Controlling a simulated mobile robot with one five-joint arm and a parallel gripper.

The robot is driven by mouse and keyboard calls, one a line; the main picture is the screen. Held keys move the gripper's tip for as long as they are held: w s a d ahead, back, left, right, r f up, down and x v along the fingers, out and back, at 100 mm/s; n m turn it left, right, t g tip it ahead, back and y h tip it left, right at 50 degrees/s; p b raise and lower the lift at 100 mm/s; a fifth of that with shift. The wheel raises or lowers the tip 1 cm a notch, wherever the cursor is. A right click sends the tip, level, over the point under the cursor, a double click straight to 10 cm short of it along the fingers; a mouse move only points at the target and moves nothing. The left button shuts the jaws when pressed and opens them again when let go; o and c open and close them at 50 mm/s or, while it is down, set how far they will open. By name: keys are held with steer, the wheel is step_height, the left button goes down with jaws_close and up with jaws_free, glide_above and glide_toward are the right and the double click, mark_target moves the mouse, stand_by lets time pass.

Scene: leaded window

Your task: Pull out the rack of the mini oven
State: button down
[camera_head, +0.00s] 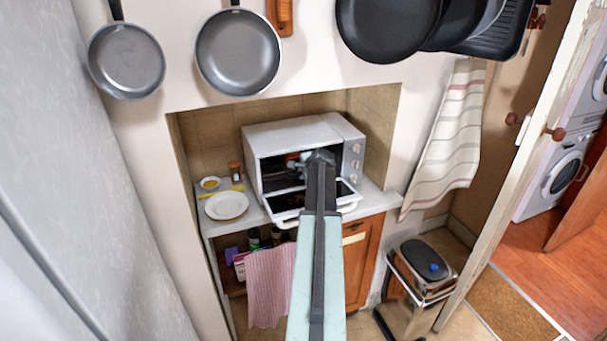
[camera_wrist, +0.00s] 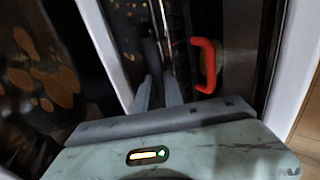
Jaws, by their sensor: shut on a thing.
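The mini oven (camera_head: 290,133) is a white box in the wall niche, with its glass door (camera_head: 284,201) folded down open. My gripper (camera_head: 312,157) is at the oven's opening, and my arm covers much of the front. In the wrist view my gripper's fingers (camera_wrist: 158,80) are closed at the edge of the dark wire rack (camera_wrist: 180,50) inside the oven. The exact contact is dark and hard to see. A red handle-shaped piece (camera_wrist: 206,65) is just right of the fingers.
The oven stands on a counter with a white plate (camera_head: 227,205) to its left. A striped pink towel (camera_head: 268,287) hangs below. A pedal bin (camera_head: 425,262) stands on the floor at right. Pans hang above the niche.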

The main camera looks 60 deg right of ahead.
steer(key=shift+s+a+f, duration=0.1)
steer(key=shift+s+a, duration=0.9)
steer(key=shift+s, duration=0.3)
steer(key=shift+s+a, duration=0.85)
steer(key=shift+s, duration=0.35)
steer(key=shift+s+a, duration=0.75)
steer(key=shift+s, duration=0.25)
steer(key=shift+s+a, duration=0.75)
steer(key=shift+s, duration=0.25)
